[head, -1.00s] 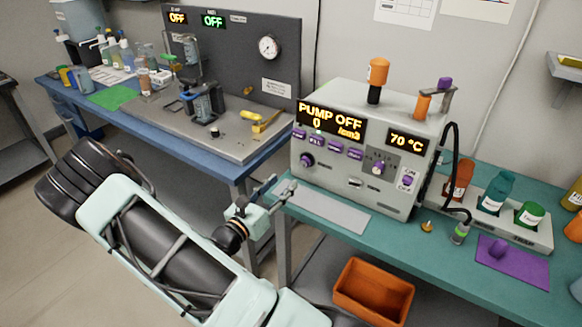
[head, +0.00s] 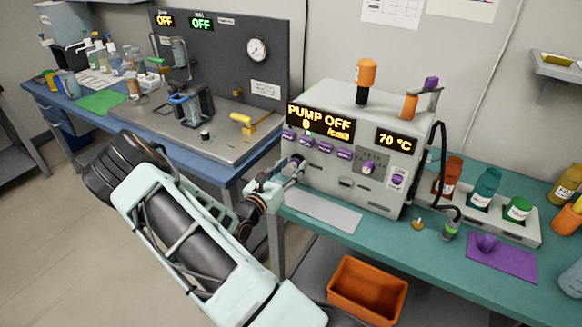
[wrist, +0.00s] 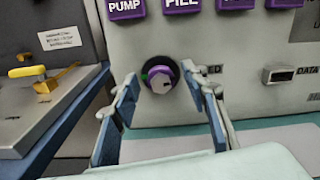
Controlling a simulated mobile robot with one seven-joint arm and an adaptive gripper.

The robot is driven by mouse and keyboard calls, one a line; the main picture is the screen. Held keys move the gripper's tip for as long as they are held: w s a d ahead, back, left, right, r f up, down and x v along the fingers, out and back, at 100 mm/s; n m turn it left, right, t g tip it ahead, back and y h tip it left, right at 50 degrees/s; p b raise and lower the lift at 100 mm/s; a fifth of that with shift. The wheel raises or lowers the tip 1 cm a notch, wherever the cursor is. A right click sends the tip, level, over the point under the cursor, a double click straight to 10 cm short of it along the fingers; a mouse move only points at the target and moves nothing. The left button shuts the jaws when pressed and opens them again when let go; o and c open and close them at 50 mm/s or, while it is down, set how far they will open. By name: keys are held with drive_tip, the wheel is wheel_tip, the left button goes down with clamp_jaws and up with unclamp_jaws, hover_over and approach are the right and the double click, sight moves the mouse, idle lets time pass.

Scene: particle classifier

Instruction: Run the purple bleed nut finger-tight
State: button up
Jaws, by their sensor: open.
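A purple-rimmed round knob with a pale face (wrist: 160,80) sits low on the left of the grey machine's front (head: 345,165), under the purple buttons. In the wrist view my gripper (wrist: 159,82) is open, with one finger to each side of the knob; I see no contact. In the head view my gripper (head: 292,172) is at the machine's lower left front and partly hides the knob.
The display (head: 320,122) reads PUMP OFF. Purple buttons (wrist: 181,4) sit just above the knob and a data port (wrist: 280,76) to its right. A grey plate (head: 325,213) lies on the green bench below. An orange bin (head: 367,291) stands underneath.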

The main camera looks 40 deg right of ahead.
clamp_jaws()
drive_tip(key=shift+m, duration=0.3)
